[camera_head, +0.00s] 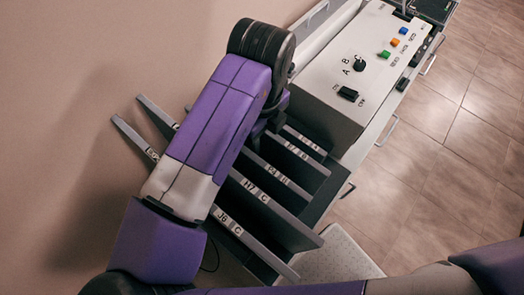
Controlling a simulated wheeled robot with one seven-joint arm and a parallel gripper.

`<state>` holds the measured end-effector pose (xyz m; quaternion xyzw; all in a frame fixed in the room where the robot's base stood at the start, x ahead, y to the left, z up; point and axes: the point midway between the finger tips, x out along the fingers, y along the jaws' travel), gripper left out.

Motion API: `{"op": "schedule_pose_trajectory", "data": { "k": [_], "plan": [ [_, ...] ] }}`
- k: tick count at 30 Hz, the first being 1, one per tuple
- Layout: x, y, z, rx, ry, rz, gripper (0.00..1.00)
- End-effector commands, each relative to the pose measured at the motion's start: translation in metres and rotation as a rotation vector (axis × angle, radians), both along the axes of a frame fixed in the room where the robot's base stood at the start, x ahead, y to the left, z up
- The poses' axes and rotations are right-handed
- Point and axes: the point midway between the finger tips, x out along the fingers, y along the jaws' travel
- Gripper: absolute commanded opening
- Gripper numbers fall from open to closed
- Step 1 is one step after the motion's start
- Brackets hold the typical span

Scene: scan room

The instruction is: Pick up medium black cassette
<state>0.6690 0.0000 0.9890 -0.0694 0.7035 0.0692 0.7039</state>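A rack of grey strips with black-on-white labels (284,214) stands beside the wall. Dark surfaces (285,235) show between the strips. I cannot tell whether any of them is the medium black cassette. My purple arm crosses over the rack and covers its middle. The end of my arm bends down at the rack's upper side, next to the white console. A dark part there, probably my gripper (268,120), shows only in part. Its fingers are hidden, so I cannot see whether it is open or holds anything.
A white console (325,70) with a black knob, a black switch and green, orange and blue buttons adjoins the rack at the upper right. A dark device (436,9) sits at its far end. A speckled light surface (335,262) lies below the rack. Tiled floor at right is clear.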

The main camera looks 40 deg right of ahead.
Motion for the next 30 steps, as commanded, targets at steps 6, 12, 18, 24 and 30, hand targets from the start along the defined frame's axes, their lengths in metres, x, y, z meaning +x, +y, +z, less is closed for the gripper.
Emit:
{"op": "schedule_pose_trajectory", "data": {
  "k": [6, 12, 18, 24, 30],
  "plan": [
    [0.0, -0.0001, 0.0002, 0.0, 0.0, 0.0, 0.04],
    [-0.0001, -0.0001, 0.0003, 0.0, 0.0, 0.0, 0.0],
    [-0.0001, -0.0001, 0.0004, 0.0, 0.0, 0.0, 0.0],
    [-0.0001, -0.0001, 0.0005, 0.0, 0.001, 0.0, 0.0],
    [-0.0002, -0.0001, 0.0005, 0.0, 0.001, 0.0, 0.0]
  ]
}}
